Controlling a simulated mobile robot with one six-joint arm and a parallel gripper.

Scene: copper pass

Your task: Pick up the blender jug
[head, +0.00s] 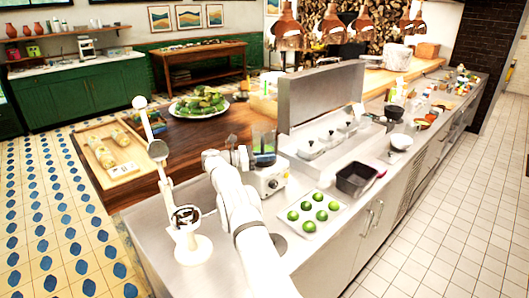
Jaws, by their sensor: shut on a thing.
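The blender jug (264,148) is a dark, see-through vessel in the head view. It stands upright at the blender base (268,182), a pale block with a round dial, near the middle of the steel counter. I cannot tell whether the jug rests on the base or is slightly above it. My gripper (246,158) is at the jug's left side, shut on it. The fingertips are small and partly hidden against the jug. My white arm reaches up from the bottom of the picture.
A white tray of green limes (335,228) and a black container (356,180) stand right of the base. A white lever press (192,248) stands left of my arm. A raised steel panel (320,95) is behind, with small lidded containers before it.

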